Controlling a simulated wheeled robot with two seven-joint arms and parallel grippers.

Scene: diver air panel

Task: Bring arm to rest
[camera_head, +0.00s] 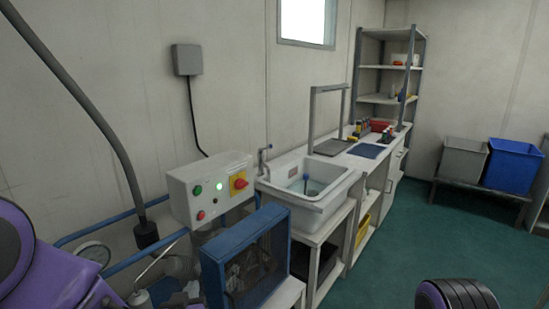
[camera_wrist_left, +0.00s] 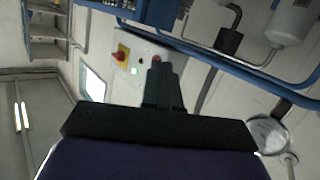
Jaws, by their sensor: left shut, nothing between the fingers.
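My left gripper (camera_wrist_left: 160,68) shows in the wrist view as two dark fingers held together with nothing between them. Behind the fingertips is the control box (camera_wrist_left: 138,52), which in the head view is a pale grey box (camera_head: 212,190) on the wall with a lit green lamp, a red button and a red-and-yellow rotary switch. Whether the fingers touch the box cannot be told. In the head view my purple left arm fills the lower left corner, and its fingers are not clear there. A purple and black part of me shows at the bottom right; no right gripper shows.
Blue pipes (camera_head: 125,213) and a gauge (camera_head: 93,252) sit near my left arm. A blue-framed unit (camera_head: 247,258) stands below the box. A sink (camera_head: 309,188), a bench, shelves (camera_head: 390,72) and grey and blue bins (camera_head: 512,166) lie beyond. Green floor is open at right.

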